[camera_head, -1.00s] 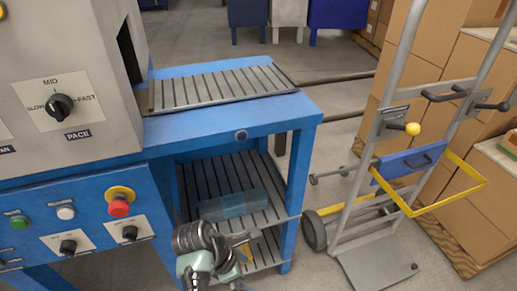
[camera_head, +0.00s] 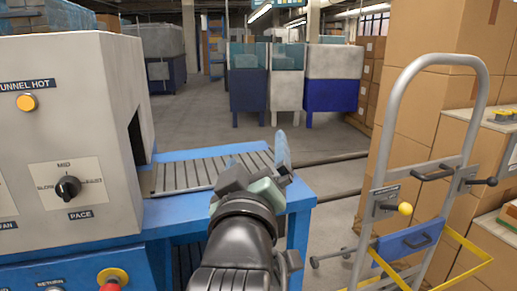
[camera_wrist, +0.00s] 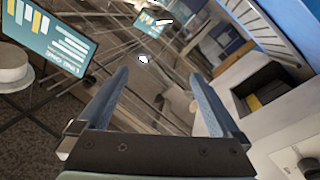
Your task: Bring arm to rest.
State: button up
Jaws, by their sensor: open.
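My gripper (camera_wrist: 160,100) is open and empty in the wrist view, its two blue-grey fingers spread apart with nothing between them. In the head view my gripper (camera_head: 281,150) is raised at the end of my arm, in front of the slatted outfeed of the blue table (camera_head: 175,212). One finger points up; the arm hides part of the slats. I cannot tell from the head view whether it touches anything.
The grey machine (camera_head: 70,140) with knobs and lamps stands at left. A hand truck (camera_head: 425,170) with yellow bars and stacked cartons (camera_head: 435,100) stand at right. Bins (camera_head: 288,90) stand at the back. Open floor (camera_head: 210,110) lies between.

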jog(key=s+r+m+t+y, duration=0.1)
jog(key=s+r+m+t, duration=0.65)
jog(key=s+r, duration=1.15)
notch_tip(320, 180, up, 28)
jog(key=w+n+p, duration=0.1)
jog(key=w+p, duration=0.1)
jog(key=p, duration=2.5)
jog(key=shift+d+f+t, duration=0.2)
jog(key=shift+d+t, duration=0.05)
jog(key=shift+t, duration=0.1)
jog(key=shift+w+n, duration=0.1)
jog(key=shift+n, duration=0.15)
